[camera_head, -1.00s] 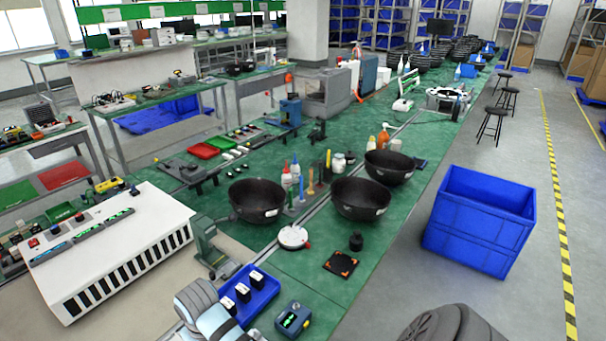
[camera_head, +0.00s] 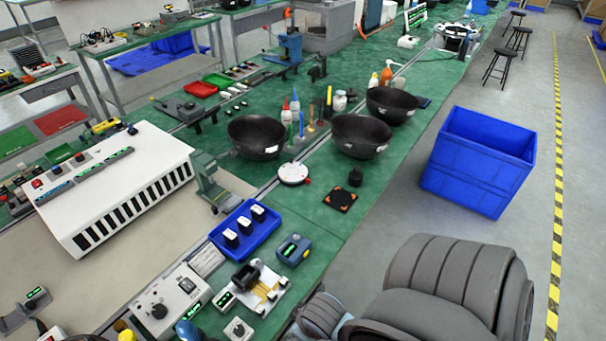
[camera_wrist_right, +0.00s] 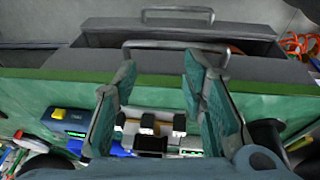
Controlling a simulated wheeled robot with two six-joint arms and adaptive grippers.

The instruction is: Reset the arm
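In the head view, part of my own grey arm (camera_head: 440,290) fills the lower right, and its gripper is not seen there. In the right wrist view, the two teal fingers of my right gripper (camera_wrist_right: 160,108) stand apart with a clear gap. I see nothing clamped between them. Small black-and-white blocks (camera_wrist_right: 148,124) show in the gap, apparently beyond the fingertips. My left gripper is in neither view.
A blue tray (camera_head: 218,237) with three black-and-white blocks lies on the green bench, beside a blue-grey meter (camera_head: 293,249). A test fixture (camera_head: 260,292) stands nearer. Black bowls (camera_head: 360,136) stand farther back. A blue crate (camera_head: 478,160) sits on the floor at right.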

